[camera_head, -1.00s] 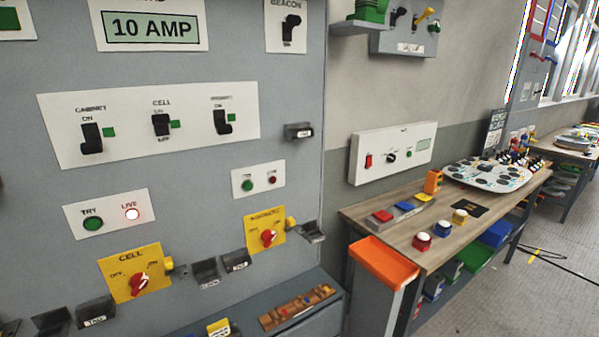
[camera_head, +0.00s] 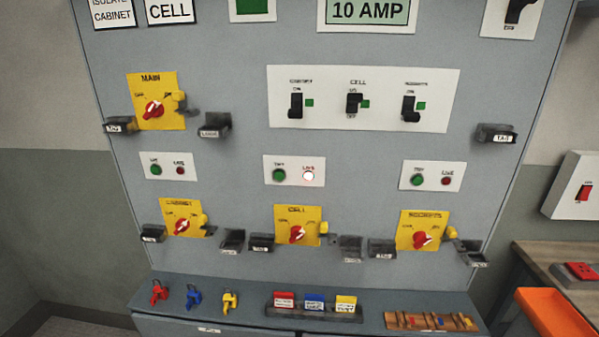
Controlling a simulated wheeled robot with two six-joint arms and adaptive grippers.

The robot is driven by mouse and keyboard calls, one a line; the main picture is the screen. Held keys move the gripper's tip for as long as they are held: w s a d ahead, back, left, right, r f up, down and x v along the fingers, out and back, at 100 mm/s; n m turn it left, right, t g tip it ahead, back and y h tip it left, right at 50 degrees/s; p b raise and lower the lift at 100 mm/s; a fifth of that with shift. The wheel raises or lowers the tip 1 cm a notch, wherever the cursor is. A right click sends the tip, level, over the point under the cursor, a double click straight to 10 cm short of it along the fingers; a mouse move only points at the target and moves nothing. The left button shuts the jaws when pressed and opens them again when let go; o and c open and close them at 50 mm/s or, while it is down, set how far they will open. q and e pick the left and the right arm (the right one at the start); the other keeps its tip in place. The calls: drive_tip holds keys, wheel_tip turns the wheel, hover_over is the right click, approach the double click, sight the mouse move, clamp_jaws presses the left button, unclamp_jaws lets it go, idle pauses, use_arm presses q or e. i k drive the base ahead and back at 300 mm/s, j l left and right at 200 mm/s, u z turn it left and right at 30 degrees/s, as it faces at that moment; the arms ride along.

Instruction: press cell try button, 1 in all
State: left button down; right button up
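The cell try button (camera_head: 279,176) is a round green button on a small white plate (camera_head: 295,185) in the middle of the grey panel. Beside it on the same plate the live lamp (camera_head: 308,176) glows white with a red rim. The yellow cell isolator (camera_head: 298,226) with its red knob sits just below, and the black cell switch (camera_head: 353,104) sits above. Neither of my grippers shows in the head view.
Similar try-and-lamp plates sit left (camera_head: 168,166) and right (camera_head: 432,176), their lamps dark red. Small black holders (camera_head: 215,125) stick out from the panel. A grey ledge (camera_head: 370,318) below carries padlocks, coloured tags and a wooden rack (camera_head: 432,321). A workbench (camera_head: 560,256) stands at right.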

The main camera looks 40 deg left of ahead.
sight(279, 175)
drive_tip(key=k+j+u, duration=0.15)
drive_tip(key=u, duration=0.95)
